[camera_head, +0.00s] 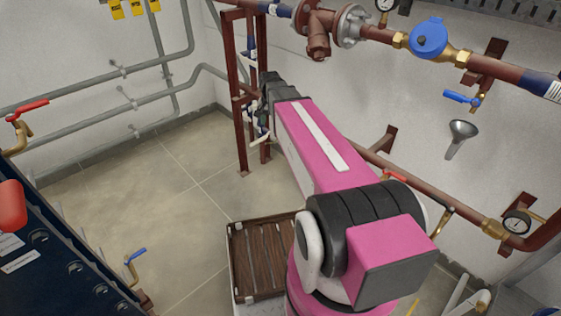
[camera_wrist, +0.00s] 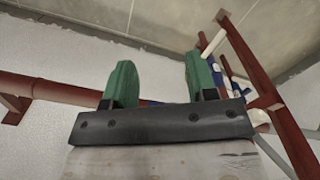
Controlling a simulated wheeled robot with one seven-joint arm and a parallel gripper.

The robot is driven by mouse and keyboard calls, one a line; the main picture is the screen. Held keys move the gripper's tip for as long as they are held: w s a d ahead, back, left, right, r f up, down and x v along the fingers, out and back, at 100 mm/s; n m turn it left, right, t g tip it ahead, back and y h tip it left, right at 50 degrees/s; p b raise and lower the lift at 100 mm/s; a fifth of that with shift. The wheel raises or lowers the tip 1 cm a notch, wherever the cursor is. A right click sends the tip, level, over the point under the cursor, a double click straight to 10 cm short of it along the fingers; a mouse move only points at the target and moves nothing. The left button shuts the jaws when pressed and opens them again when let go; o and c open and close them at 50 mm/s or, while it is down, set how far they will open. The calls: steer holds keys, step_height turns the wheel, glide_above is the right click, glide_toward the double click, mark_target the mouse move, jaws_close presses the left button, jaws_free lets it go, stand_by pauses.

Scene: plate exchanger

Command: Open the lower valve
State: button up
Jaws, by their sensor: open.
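My gripper (camera_wrist: 160,80) shows in the wrist view as two green fingers standing apart with nothing between them. In the head view my pink arm reaches to the red-brown pipe frame (camera_head: 240,100), and the fingertips are mostly hidden there. Several valves are in view, and I cannot tell which one is the lower valve. A red-handled valve (camera_head: 395,177) sits on the low red-brown pipe at right, partly hidden by my arm. A blue-handled valve (camera_head: 135,262) stands low at left. A red-lever valve (camera_head: 28,112) is at the far left. No finger visibly touches a valve.
The red-brown frame (camera_wrist: 250,60) stands to the right of the fingers in the wrist view. The dark blue exchanger (camera_head: 65,265) fills the lower left. A slatted wooden box (camera_head: 232,262) lies on the floor. The floor (camera_head: 140,195) left of my arm is clear.

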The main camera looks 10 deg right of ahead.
steer(key=s+f+n, duration=0.2)
steer(key=s+f, duration=0.2)
steer(key=s, duration=0.4)
steer(key=s+f+n, duration=0.3)
steer(key=s+f, duration=0.2)
steer(key=s, duration=0.3)
steer(key=shift+d+n, duration=0.3)
